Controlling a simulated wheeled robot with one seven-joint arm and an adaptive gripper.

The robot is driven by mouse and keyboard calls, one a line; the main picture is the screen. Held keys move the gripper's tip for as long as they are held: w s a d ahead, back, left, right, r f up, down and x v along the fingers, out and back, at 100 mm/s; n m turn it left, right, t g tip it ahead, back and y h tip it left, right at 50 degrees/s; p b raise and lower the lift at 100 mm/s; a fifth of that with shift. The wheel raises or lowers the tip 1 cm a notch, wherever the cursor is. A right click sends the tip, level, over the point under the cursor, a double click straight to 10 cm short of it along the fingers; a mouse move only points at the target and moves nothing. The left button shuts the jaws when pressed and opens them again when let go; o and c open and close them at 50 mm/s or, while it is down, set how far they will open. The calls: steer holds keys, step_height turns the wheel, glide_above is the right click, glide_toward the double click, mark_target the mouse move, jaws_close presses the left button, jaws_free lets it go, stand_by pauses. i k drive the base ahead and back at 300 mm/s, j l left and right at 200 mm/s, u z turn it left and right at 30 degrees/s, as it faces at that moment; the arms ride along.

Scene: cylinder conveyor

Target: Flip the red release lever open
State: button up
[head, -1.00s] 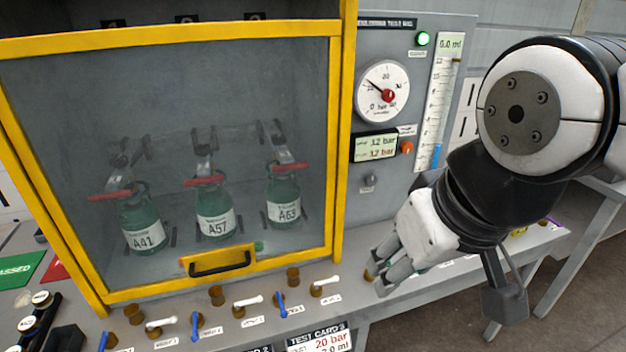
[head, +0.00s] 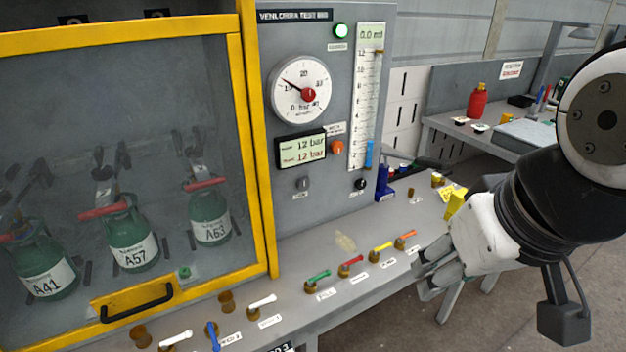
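The red lever (head: 352,262) is a short handle on a brass valve base on the grey bench ledge, between a green lever (head: 319,277) and a yellow lever (head: 381,247). Its handle points up and to the right; the label beside it is too small to read surely. My gripper (head: 421,277) is to the right of the lever row, near the ledge's front edge, apart from the red lever. Its fingers look spread, with nothing between them.
An orange lever (head: 405,236) stands between the yellow lever and my gripper. The yellow-framed cabinet (head: 258,150) with green bottles is at left. A blue object (head: 383,186) and a yellow block (head: 456,202) stand farther back on the ledge.

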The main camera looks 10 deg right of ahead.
mark_target(360, 257)
steer(key=l+u, duration=0.25)
steer(key=l, duration=0.25)
steer(key=i+l+z, duration=0.55)
steer(key=i+l, duration=0.1)
